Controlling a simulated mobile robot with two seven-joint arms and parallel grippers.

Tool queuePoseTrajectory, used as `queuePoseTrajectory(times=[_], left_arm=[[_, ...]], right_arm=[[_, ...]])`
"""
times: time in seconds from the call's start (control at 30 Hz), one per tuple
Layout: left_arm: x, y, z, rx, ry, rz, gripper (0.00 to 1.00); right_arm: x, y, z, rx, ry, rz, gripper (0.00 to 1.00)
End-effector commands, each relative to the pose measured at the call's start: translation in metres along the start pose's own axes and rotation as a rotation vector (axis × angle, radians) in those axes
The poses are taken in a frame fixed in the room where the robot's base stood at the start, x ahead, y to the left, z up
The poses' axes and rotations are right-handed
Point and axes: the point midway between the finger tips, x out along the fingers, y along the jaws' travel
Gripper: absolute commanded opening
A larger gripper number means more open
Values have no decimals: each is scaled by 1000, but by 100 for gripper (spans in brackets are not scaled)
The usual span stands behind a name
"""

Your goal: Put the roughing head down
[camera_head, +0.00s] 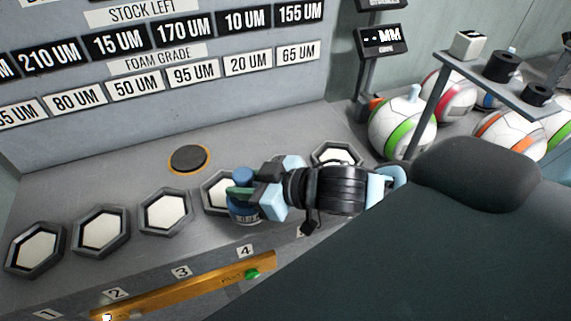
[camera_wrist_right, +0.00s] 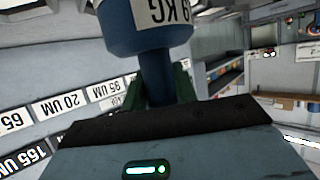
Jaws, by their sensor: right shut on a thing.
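The roughing head is a blue round piece (camera_head: 244,213) with a white label, held low over the front of the bench around the fourth hexagonal holder (camera_head: 213,186). In the right wrist view the blue head (camera_wrist_right: 150,28) hangs on a narrower blue neck, with a label ending in "KG" partly cut off. My right gripper (camera_head: 242,190) is shut on it, with green fingers on both sides of the neck in the wrist view. I cannot tell whether the head touches the bench. My left gripper is not in view.
Several hexagonal holders with white pads (camera_head: 165,211) line the grey bench. A black disc with an orange rim (camera_head: 189,158) lies behind them. A yellow rail (camera_head: 185,287) runs along the front edge. Balls (camera_head: 402,127) and a small shelf (camera_head: 490,80) stand at the right.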

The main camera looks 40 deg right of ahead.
Motion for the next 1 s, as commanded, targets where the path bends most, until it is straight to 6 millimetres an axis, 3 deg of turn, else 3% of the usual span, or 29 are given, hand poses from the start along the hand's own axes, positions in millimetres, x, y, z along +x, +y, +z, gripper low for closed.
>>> queuePoseTrajectory(times=[0.6,0.8,1.0], left_arm=[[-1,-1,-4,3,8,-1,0],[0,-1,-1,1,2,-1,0],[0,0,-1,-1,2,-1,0]], right_arm=[[-7,118,11,-6,4,5,0],[-8,139,14,-4,6,0,0],[-8,143,14,-4,6,-1,0]])
